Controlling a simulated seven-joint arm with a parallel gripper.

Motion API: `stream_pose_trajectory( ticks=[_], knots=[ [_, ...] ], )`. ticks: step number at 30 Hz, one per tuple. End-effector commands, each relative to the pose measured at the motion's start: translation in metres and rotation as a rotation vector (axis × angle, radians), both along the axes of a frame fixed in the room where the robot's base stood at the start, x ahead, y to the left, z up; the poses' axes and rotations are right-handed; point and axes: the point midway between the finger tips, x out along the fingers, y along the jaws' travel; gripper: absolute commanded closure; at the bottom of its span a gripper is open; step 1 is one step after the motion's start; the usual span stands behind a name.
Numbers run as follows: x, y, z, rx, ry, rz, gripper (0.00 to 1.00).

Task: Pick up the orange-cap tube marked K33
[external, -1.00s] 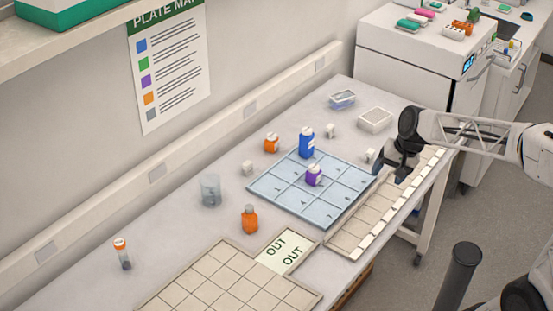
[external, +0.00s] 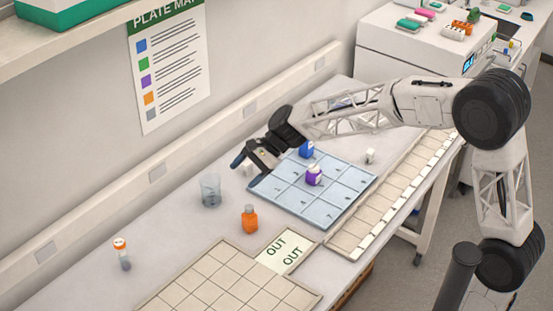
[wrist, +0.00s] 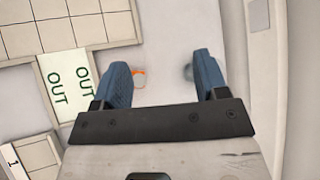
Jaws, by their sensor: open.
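The orange-cap tube (external: 123,257) stands on the bench at the lower left of the external view, with a clear body and dark contents. Its marking is too small to read. My gripper (external: 246,170) is open and empty above the bench, well to the right of the tube, near the far left corner of the blue numbered mat. In the wrist view my gripper (wrist: 162,70) shows its two blue fingers spread apart. A small orange and white thing (wrist: 140,78) shows beside the left finger; it is probably the orange bottle. I cannot make out the tube there.
The OUT card (external: 281,252) and a beige grid tray (external: 226,267) lie in front. A purple bottle (external: 314,175) and a blue bottle (external: 306,149) stand on the mat.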

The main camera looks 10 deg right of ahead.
Motion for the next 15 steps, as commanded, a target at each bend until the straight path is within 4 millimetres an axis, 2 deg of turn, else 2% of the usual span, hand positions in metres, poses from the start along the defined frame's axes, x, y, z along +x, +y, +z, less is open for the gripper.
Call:
stream_pose_trajectory(
  ticks=[1,8,15],
  knots=[
    [-0.002,0.024,-0.007,0.011,0.036,-0.006,0.33],
    [-0.017,0.121,-0.031,0.059,0.206,-0.058,0.33],
    [-0.047,0.22,-0.064,0.09,0.392,-0.111,0.33]
  ],
)
